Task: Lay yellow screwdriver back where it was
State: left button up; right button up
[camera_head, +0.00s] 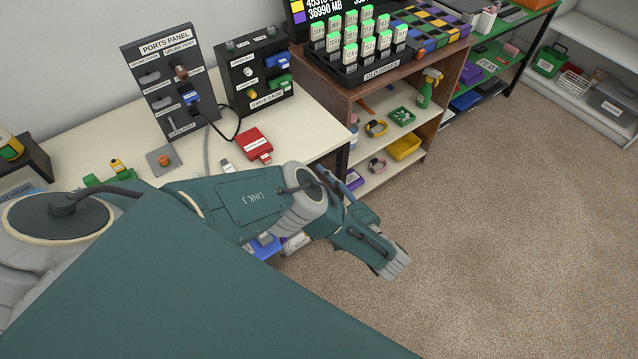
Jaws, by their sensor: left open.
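I cannot make out a yellow screwdriver for certain. A small yellow and black item (117,166) stands on the white table (315,112) beside a green piece (94,180); it is too small to identify. My left gripper (393,264) is open, past the table's right edge and above the carpet. I see nothing between its fingers. My left arm covers much of the table's front. My right gripper is out of view.
The ports panel (150,72) and black drive box (272,85) stand at the table's back. A red drive (254,144) lies nearby. A brown shelf unit (440,99) holds tools and a yellow bin (404,147). The carpet (520,230) at right is clear.

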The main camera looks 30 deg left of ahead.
pick_arm(q)
jog(key=shift+d+r, duration=0.1)
jog(key=shift+r, duration=0.05)
jog(key=d+r+p, duration=0.1)
jog(key=s+d+p, duration=0.1)
jog(key=shift+d+r+p, duration=0.25)
jog(key=shift+r+p, duration=0.15)
dwell(0.6)
jog(key=v, duration=0.7)
jog(key=shift+s+d, duration=0.2)
jog(key=shift+d, duration=0.05)
